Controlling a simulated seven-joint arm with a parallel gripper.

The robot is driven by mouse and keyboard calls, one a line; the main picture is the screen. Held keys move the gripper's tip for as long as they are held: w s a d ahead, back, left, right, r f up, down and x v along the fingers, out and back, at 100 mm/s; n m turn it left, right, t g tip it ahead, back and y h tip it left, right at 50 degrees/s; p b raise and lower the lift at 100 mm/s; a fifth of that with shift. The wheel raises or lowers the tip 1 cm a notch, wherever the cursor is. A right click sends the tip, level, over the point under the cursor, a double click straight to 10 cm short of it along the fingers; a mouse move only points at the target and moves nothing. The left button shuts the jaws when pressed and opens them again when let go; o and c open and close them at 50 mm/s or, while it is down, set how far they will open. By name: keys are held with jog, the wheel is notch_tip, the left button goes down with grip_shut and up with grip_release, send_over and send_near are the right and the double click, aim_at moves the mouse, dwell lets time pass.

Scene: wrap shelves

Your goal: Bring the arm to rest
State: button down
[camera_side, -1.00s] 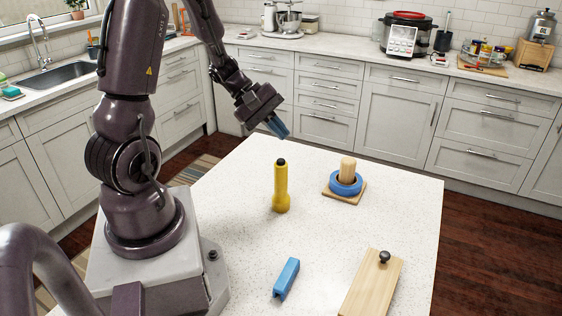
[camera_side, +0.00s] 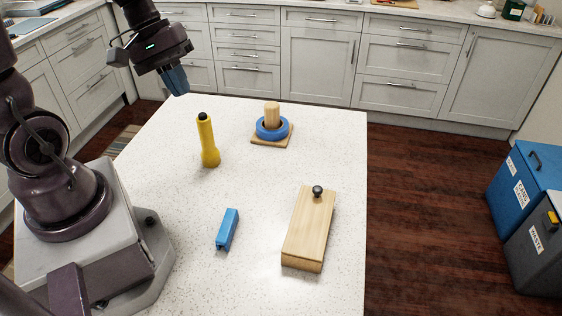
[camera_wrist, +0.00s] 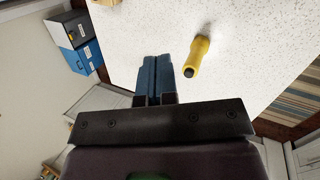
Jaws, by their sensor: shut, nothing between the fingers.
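My gripper (camera_side: 175,80) hangs above the far left edge of the white table (camera_side: 180,220) in the side view. Its blue fingers are closed together with nothing between them, as the wrist view also shows (camera_wrist: 154,75). It is clear of the table and touches no object.
A yellow flashlight (camera_side: 208,142) stands upright nearest my gripper. A blue ring (camera_side: 287,129) sits around a wooden peg (camera_side: 272,113) behind it. Bins (camera_side: 528,185) stand at right.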

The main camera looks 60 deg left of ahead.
jog(key=s+d+r+m+t+y, duration=0.3)
jog(key=d+r+m+y, duration=0.1)
jog(key=d+r+m, duration=0.5)
jog(key=shift+s+r+m, duration=0.15)
jog(key=shift+r+m, duration=0.4)
jog(key=shift+m, duration=0.35)
